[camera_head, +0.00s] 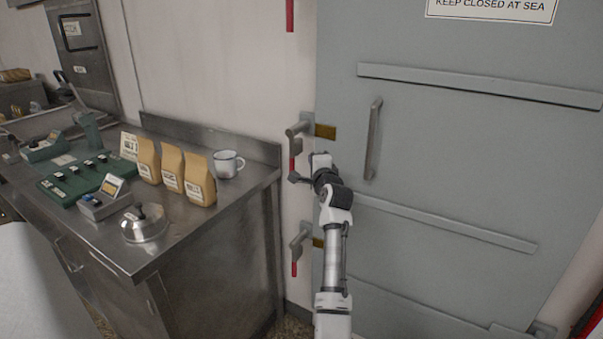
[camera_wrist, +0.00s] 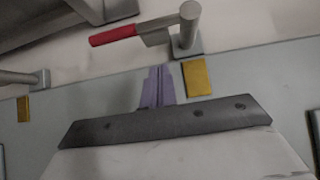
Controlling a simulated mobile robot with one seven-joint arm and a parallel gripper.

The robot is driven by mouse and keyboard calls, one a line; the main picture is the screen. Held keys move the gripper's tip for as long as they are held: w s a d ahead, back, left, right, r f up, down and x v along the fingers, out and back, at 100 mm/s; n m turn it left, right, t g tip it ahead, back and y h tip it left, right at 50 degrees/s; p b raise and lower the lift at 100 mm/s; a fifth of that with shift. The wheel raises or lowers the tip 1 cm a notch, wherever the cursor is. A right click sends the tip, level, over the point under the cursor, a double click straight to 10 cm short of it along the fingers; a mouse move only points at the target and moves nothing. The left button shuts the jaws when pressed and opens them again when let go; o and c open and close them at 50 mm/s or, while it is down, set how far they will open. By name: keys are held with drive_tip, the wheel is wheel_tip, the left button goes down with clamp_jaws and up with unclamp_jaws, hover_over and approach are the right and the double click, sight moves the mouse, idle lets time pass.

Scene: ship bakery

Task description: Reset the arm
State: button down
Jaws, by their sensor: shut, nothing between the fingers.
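My gripper (camera_head: 322,172) is at the end of my raised white arm, in front of the left edge of a grey door (camera_head: 450,160). Its fingers (camera_wrist: 157,88) show in the wrist view as a narrow purplish pair, closed together with nothing between them. They point toward the door edge and its latches. A latch lever with a red grip (camera_wrist: 115,34) lies beyond the fingertips, beside a brass plate (camera_wrist: 197,78). I cannot tell how close the fingertips are to the door surface.
An upper latch (camera_head: 300,130) and a lower latch (camera_head: 299,243) flank my gripper's height. The door has a vertical handle (camera_head: 373,138).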

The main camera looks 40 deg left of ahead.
drive_tip(key=s+b, duration=0.1)
drive_tip(key=s, duration=0.5)
drive_tip(key=shift+d+r, duration=0.15)
drive_tip(key=shift+d, duration=0.3)
